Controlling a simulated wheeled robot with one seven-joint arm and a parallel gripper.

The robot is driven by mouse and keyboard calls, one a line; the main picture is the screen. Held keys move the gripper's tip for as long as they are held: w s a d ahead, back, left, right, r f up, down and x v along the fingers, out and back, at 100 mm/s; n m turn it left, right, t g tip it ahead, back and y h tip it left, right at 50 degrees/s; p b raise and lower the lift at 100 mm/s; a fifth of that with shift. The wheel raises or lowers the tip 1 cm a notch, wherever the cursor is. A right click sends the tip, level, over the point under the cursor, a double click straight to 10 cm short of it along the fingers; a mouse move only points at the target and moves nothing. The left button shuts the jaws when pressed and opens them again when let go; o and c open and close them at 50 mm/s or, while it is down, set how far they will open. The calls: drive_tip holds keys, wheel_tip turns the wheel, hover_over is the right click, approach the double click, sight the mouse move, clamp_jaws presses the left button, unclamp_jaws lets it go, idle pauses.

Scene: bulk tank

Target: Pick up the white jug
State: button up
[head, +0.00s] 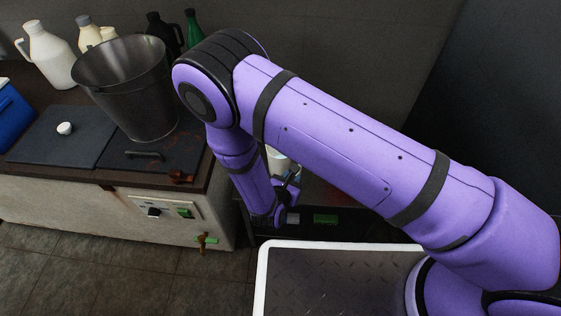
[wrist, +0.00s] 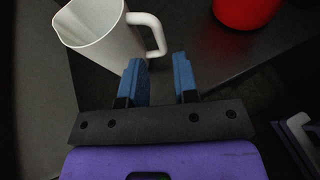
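In the wrist view a white jug (wrist: 98,32) with an open top and a side handle (wrist: 154,34) stands at the upper left on a dark surface. My gripper (wrist: 158,60) has its two blue fingers apart with nothing between them. The handle lies just beyond the fingertips, nearer the left one; I cannot tell whether they touch. In the head view a pale piece (head: 284,160), probably this jug, shows behind my arm, which hides most of it. My gripper (head: 289,192) is partly hidden there too.
A red round object (wrist: 245,10) stands right of the jug. The tank counter at left holds a metal bucket (head: 125,90), a white capped bottle (head: 48,55), several other bottles, a white cap (head: 65,128) and a blue container (head: 12,115). A green item (head: 325,219) sits low behind my arm.

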drive_tip(key=shift+s+a+f+x, duration=0.15)
drive_tip(key=shift+f+x, duration=0.15)
drive_tip(key=shift+x, duration=1.5)
drive_tip(key=shift+a+f+x, duration=0.1)
drive_tip(key=shift+f+x, duration=0.15)
drive_tip(key=shift+x, duration=1.5)
drive_tip(key=shift+s+a+f+x, duration=0.15)
drive_tip(key=shift+f+x, duration=0.15)
drive_tip(key=shift+x, duration=1.5)
drive_tip(key=shift+c, duration=0.2)
drive_tip(key=shift+w, duration=0.1)
clamp_jaws()
